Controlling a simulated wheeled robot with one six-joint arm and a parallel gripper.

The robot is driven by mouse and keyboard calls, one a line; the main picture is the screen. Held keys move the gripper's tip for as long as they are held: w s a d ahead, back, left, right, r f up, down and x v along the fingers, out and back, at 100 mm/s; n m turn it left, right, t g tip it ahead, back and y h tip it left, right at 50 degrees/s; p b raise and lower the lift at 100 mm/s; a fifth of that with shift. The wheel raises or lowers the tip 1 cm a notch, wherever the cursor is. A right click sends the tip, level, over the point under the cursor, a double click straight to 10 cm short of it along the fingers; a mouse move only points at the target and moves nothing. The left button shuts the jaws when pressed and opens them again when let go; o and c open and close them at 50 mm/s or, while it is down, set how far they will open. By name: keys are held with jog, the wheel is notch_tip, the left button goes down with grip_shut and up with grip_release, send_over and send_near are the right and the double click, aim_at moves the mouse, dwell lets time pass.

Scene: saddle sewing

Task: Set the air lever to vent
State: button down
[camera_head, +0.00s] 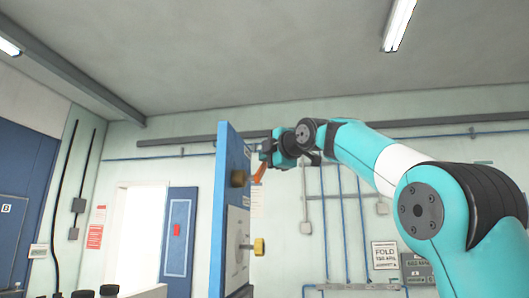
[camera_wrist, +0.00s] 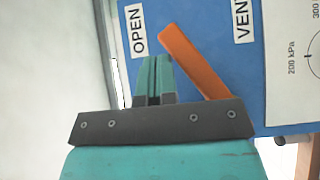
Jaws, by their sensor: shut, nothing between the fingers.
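The air lever (camera_wrist: 193,61) is an orange bar on a blue panel (camera_wrist: 276,117), slanting in the wrist view, its lower end hidden behind my gripper body. Its free end lies between the "OPEN" label (camera_wrist: 139,30) and the partly cut-off "VENT" label (camera_wrist: 242,21), nearer "OPEN". My gripper (camera_wrist: 154,60) is shut and empty, its teal fingers left of the lever, below "OPEN". I cannot tell whether they touch the lever. In the head view the lever (camera_head: 260,172) shows as a small orange piece beside my gripper (camera_head: 264,156) at the panel's right face.
A white gauge sheet (camera_wrist: 295,60) marked in kPa is right of "VENT". In the head view the panel (camera_head: 219,210) stands edge-on, with a brown knob (camera_head: 238,179) and a yellow knob (camera_head: 259,246). Dark-topped items (camera_head: 108,290) are at the lower left.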

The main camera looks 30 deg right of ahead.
jog(key=shift+w+d+f+m+g+p, duration=0.4)
jog(key=shift+f+g+p, duration=0.2)
jog(key=shift+p, duration=0.25)
jog(key=shift+w+d+f+m+g+p, duration=0.4)
jog(key=shift+f+m+p, duration=0.2)
jog(key=shift+p, duration=0.2)
jog(key=shift+w+d+f+m+g+p, duration=0.3)
jog(key=shift+f+m+g+p, duration=0.1)
jog(key=shift+f+g+p, duration=0.35)
jog(key=shift+s, duration=0.1)
jog(key=v, duration=1.7)
jog(key=shift+d+b, duration=0.25)
jog(key=shift+b, duration=0.15)
jog(key=shift+s+f, duration=0.1)
jog(key=shift+s, duration=0.05)
